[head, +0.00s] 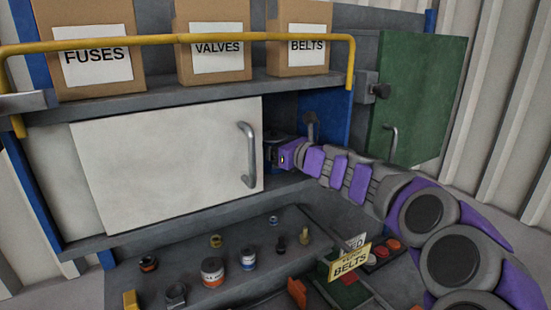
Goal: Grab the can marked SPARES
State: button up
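No can with a readable SPARES mark shows. My gripper (272,152) reaches into the dark opening at the right edge of the white panel (165,165); its fingers are mostly hidden, so I cannot tell whether they are open or hold anything. A dark shape beside the fingers is too unclear to name.
The white panel has a metal handle (247,155) close to my gripper. A green door (420,100) stands open on the right. Boxes marked FUSES (92,20), VALVES (213,20) and BELTS (304,22) sit above, behind a yellow rail (180,39). Small parts lie on the lower shelf (185,250).

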jog(key=shift+a, duration=0.25)
jog(key=c, duration=0.3)
jog(key=shift+d+r, duration=0.1)
jog(key=shift+d, duration=1)
jog(key=c, duration=0.7)
